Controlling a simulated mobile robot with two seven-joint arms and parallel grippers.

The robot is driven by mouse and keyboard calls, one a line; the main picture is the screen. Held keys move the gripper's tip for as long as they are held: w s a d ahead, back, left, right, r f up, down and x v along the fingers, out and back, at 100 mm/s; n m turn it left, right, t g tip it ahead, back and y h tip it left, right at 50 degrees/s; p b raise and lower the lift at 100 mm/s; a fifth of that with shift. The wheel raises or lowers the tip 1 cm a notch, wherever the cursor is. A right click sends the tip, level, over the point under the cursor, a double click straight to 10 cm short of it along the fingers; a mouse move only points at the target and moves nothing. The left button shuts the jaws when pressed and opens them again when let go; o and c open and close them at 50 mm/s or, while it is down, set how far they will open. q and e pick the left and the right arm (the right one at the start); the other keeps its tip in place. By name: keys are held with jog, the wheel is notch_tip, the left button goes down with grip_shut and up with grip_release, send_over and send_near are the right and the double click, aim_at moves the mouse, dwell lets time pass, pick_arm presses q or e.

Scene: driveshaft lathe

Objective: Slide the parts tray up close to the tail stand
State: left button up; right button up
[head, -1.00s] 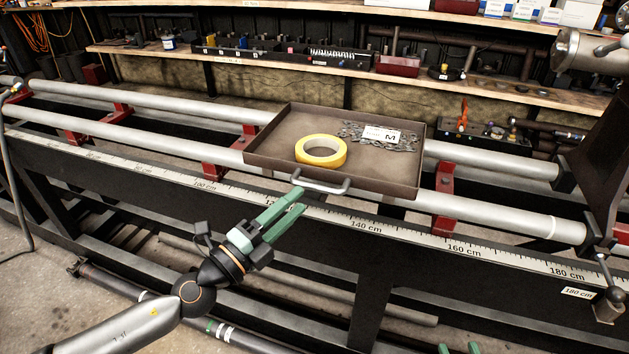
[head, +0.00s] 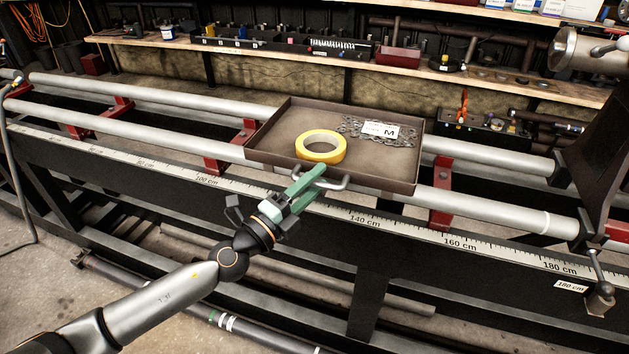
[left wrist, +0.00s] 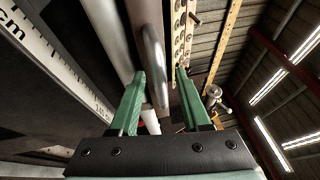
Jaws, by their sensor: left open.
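The parts tray (head: 275,143) is a shallow brown tray resting across the two grey rails. The dark tail stand (head: 603,150) is at the right, with a clear gap from the tray. My right gripper is out of view.
The round rails (head: 480,205) run on red supports (head: 442,200), bare between tray and tail stand. A ruler strip (head: 450,240) marked in centimetres runs along the near beam. A clamp lever (head: 600,295) stands at the right. Shelves (head: 400,62) with tools are behind.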

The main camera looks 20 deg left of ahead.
pick_arm(q)
jog(key=shift+c, duration=0.4)
grip_shut()
dwell(0.9)
